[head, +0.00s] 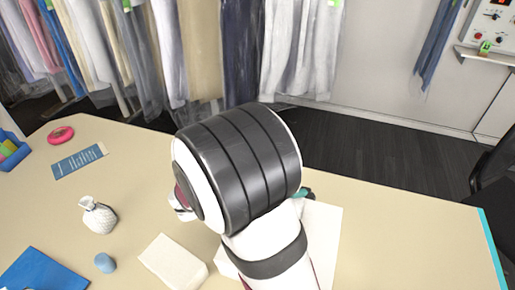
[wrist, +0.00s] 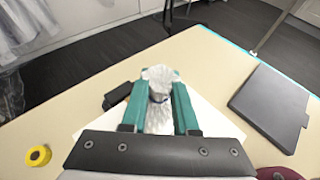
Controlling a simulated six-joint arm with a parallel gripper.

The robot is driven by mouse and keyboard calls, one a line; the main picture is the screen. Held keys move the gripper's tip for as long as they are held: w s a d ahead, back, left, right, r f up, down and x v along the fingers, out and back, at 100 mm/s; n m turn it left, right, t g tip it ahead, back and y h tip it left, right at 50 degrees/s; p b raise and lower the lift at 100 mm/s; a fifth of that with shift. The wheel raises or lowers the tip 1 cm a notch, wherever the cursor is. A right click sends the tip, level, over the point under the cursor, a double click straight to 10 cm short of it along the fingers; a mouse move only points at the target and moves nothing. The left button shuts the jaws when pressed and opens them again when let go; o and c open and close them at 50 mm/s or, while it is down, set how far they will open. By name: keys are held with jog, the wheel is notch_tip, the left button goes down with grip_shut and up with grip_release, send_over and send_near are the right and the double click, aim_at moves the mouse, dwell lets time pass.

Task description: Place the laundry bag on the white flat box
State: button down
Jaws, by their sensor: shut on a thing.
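My gripper (wrist: 160,100) has teal fingers shut on a whitish, textured laundry bag (wrist: 158,78) with a dark tie at its neck. Below it lies a flat white rectangle, which looks like the white flat box (wrist: 215,121); it also shows in the head view (head: 326,232), partly behind my arm. I cannot tell whether the bag touches it. In the head view my arm hides the held bag, and only a bit of teal finger (head: 305,192) shows. A similar small white tied bag (head: 98,216) stands at the left of the table.
A cream-white block (head: 172,262), blue ball (head: 105,262), blue cloth (head: 42,272), blue card (head: 79,161) and red ring (head: 61,134) lie left. The wrist view shows yellow tape (wrist: 37,156), a black object (wrist: 117,95) and a dark grey flat object (wrist: 272,105).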

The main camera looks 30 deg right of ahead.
jog(key=shift+f, duration=0.95)
jog(key=shift+f, duration=0.1)
jog(key=c, duration=0.7)
grip_release()
